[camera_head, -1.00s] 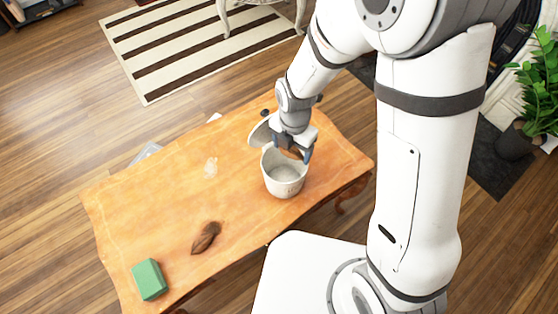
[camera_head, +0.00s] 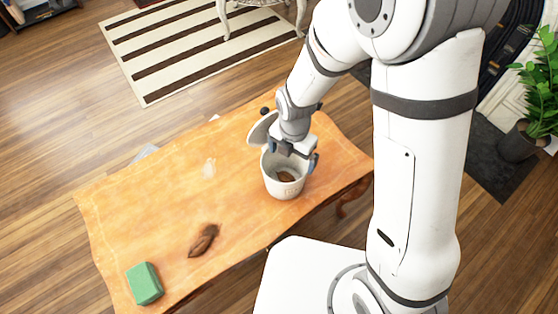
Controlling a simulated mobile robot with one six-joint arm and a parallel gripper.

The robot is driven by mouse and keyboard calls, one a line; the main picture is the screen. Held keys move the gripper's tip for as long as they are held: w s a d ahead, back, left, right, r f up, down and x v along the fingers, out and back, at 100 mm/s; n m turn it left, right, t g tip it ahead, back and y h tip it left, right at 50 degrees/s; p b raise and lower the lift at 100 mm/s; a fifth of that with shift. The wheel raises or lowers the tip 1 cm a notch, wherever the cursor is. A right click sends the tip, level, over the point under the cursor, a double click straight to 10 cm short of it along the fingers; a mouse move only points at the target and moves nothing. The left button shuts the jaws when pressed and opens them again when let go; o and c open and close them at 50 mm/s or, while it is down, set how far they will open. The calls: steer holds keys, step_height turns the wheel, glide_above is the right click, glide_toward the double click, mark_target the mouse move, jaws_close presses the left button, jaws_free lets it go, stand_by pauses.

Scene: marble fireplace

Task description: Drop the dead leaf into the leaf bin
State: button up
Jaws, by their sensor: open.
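The leaf bin (camera_head: 284,187) is a white bucket standing upright on the wooden table, with its round lid (camera_head: 262,130) tilted up behind it. A brown dead leaf (camera_head: 287,177) shows inside the bin, below the rim. My gripper (camera_head: 295,158) is open over the bin's mouth, its fingers at or just above the rim. It looks empty. A second brown, leaf-like thing (camera_head: 204,240) lies on the table to the left. My gripper and wrist hide the back of the bin's mouth.
A green block (camera_head: 144,283) lies at the table's near left corner. A potted plant (camera_head: 530,90) stands on the floor at right.

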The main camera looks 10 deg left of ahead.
step_height(320, 180, up, 8)
steer(key=p, duration=0.6)
stand_by(0.5)
steer(key=d+r+m+t+p, duration=0.1)
steer(key=d+r+m+p, duration=0.2)
steer(key=d+r+m, duration=0.5)
steer(key=d+r+m+p, duration=0.35)
steer(key=r+m, duration=0.35)
steer(key=r, duration=0.3)
steer(key=s+d+r+m+p, duration=0.2)
steer(key=d+r+m, duration=0.3)
steer(key=m, duration=0.3)
steer(key=s+d+r+m+t+p, duration=0.1)
steer(key=s+d+r+m+p, duration=0.1)
steer(key=s+d+r+m, duration=0.3)
step_height(320, 180, up, 2)
steer(key=d+m, duration=0.1)
steer(key=m, duration=0.2)
steer(key=shift+s+r+m+t, duration=0.2)
steer(key=shift+m+t, duration=0.1)
steer(key=shift+m, duration=0.1)
